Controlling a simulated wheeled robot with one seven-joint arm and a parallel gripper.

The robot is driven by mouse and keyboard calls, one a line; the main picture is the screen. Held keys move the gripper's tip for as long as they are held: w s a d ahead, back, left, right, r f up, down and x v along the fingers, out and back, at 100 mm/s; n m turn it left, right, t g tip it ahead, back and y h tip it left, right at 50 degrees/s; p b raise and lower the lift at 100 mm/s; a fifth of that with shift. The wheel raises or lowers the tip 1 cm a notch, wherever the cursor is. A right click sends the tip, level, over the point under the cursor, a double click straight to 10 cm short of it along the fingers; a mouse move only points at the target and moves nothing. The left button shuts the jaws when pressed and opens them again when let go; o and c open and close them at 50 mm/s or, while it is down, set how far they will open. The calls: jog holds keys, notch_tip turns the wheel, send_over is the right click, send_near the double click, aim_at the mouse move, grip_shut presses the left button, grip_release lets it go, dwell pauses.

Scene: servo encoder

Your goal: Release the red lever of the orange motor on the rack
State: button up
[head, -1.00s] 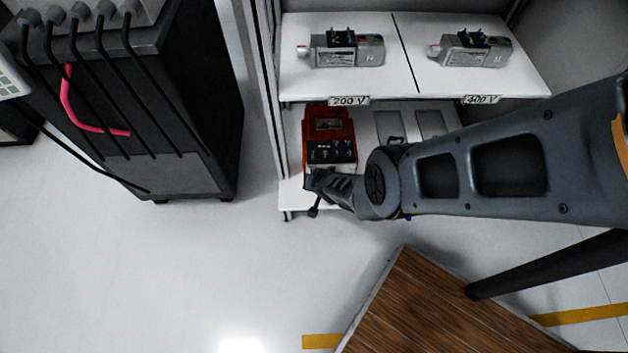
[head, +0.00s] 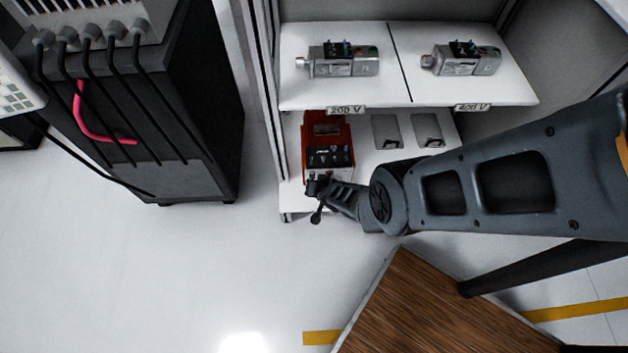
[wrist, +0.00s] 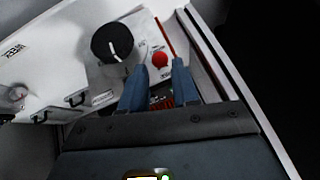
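The orange motor (head: 328,130) stands on the lower shelf of the rack, at its left end. In the wrist view its light front panel (wrist: 142,30) carries a round black dial and the red lever (wrist: 160,59), seen as a round red knob. My gripper (wrist: 159,70) is open, with one finger on each side of the red knob and a gap to it; I cannot tell whether the fingertips reach past it. In the head view my gripper (head: 322,190) is at the front of the motor, and the red lever is hidden there.
Two grey motors (head: 343,66) (head: 468,62) sit on the upper shelf (head: 300,92), above labels 200 V and 400 V. Grey plates with handles (head: 387,132) lie right of the orange motor. A black cabinet (head: 195,110) stands left; a wooden surface (head: 420,310) is in front.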

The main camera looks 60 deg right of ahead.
jog(key=p+v, duration=0.2)
jog(key=v, duration=0.1)
jog(key=shift+r, duration=0.1)
jog(key=shift+s+d, duration=0.1)
dwell(0.6)
